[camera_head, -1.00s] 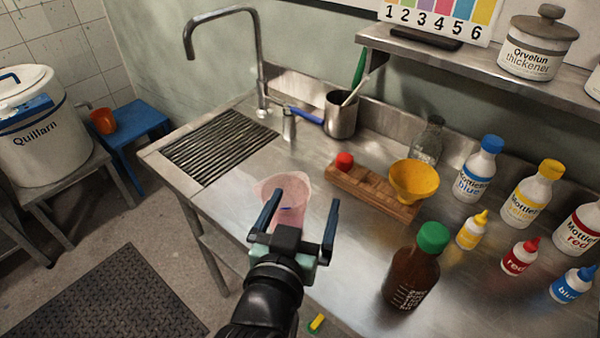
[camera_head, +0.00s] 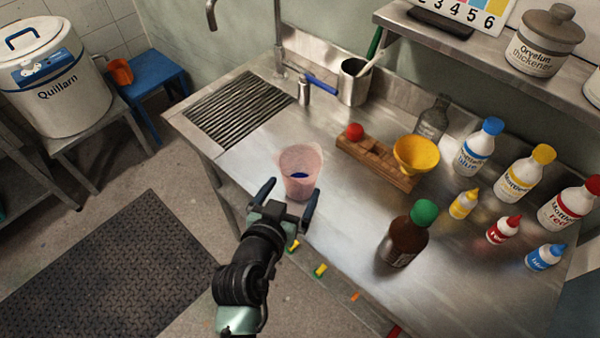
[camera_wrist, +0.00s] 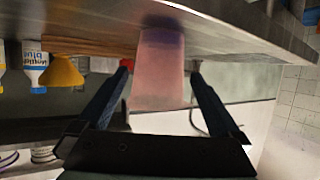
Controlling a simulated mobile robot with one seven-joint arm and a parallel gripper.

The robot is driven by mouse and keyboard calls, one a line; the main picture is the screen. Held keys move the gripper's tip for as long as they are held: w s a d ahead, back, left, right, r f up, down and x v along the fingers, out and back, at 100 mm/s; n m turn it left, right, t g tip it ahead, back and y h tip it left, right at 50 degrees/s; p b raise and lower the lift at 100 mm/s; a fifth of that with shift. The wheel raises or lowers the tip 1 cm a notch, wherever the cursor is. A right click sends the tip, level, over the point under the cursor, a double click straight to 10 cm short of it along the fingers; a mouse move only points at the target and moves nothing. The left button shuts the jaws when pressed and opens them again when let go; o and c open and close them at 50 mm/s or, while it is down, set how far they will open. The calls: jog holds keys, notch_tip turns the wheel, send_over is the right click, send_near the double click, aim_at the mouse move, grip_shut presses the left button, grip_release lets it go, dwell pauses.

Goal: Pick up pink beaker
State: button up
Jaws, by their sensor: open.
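The pink beaker (camera_head: 300,172) stands upright on the steel counter (camera_head: 270,150), near its front edge. It is translucent, with a dark blue patch showing inside. My gripper (camera_head: 290,192) is open at the near side of the beaker, its two dark fingers spread apart. In the wrist view, the beaker (camera_wrist: 160,68) appears upside down, ahead of and between the open fingers (camera_wrist: 160,78). The fingers do not appear to touch it, and nothing is held.
A brown bottle with a green cap (camera_head: 408,235) stands to the right. A wooden block (camera_head: 375,165) with a yellow funnel (camera_head: 416,155) lies behind right. Several paint bottles stand farther right. A drain grate (camera_head: 238,108) is at the back left. Counter left of the beaker is clear.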

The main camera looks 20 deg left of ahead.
aim_at(304, 168)
jog(key=shift+p+x, duration=0.35)
jog(key=shift+x, duration=2.65)
jog(key=c, duration=0.9)
jog(key=shift+c, duration=0.9)
jog(key=shift+r, duration=0.1)
